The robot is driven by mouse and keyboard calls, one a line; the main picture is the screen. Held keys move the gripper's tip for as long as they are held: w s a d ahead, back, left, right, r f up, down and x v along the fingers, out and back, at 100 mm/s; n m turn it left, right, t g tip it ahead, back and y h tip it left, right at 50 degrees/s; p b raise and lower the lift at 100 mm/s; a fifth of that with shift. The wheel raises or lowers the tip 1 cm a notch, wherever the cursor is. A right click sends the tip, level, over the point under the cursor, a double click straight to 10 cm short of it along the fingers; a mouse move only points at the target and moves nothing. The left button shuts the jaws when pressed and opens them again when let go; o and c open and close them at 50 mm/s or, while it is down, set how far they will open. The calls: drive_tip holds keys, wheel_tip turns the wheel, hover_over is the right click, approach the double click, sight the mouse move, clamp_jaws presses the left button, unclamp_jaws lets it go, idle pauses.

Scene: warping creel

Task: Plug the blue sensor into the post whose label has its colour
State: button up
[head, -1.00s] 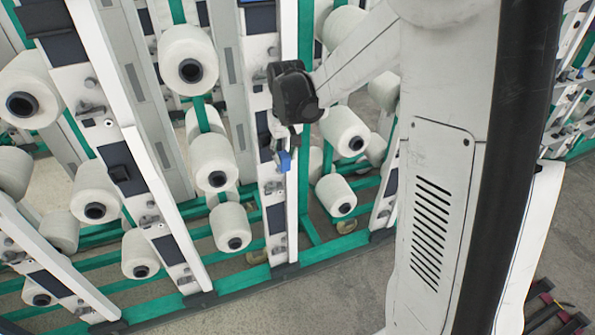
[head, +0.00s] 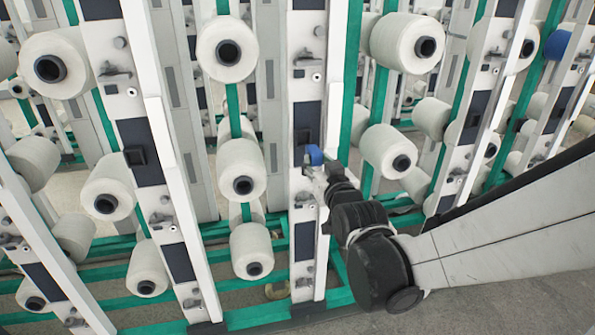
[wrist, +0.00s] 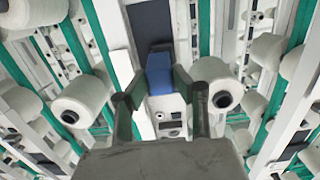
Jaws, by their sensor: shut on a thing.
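The blue sensor (head: 314,155) is a small blue block in front of a white post (head: 306,75) with dark panels in the middle of the head view. My gripper (head: 318,168) reaches it from the lower right and is shut on it. In the wrist view the blue sensor (wrist: 159,74) shows between the two dark fingers of my gripper (wrist: 154,92). Its far end overlaps a dark panel (wrist: 152,24) on the post. I cannot tell whether it touches the post. No colour label is clearly readable on this post.
White yarn bobbins stick out on both sides, such as one to the left (head: 242,168) and one to the right (head: 388,150). A blue bobbin end (head: 557,44) shows at the upper right. Green rails (head: 270,312) run along the floor.

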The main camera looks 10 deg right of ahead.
sight(315, 159)
drive_tip(key=shift+s+a+r+t+b, duration=0.15)
drive_tip(key=shift+s+t+b, duration=0.1)
drive_tip(key=shift+s, duration=0.15)
drive_tip(key=shift+s+a+r+t+b, duration=0.1)
drive_tip(key=shift+s+t+b, duration=0.1)
drive_tip(key=shift+s, duration=0.15)
drive_tip(key=shift+w+b, duration=0.35)
drive_tip(key=shift+w, duration=1.9)
drive_tip(key=shift+w, duration=0.15)
drive_tip(key=shift+w+f, duration=0.1)
drive_tip(key=shift+w, duration=0.15)
drive_tip(key=shift+w, duration=0.1)
drive_tip(key=shift+w+b, duration=0.35)
drive_tip(key=shift+w, duration=0.15)
drive_tip(key=shift+w, duration=0.7)
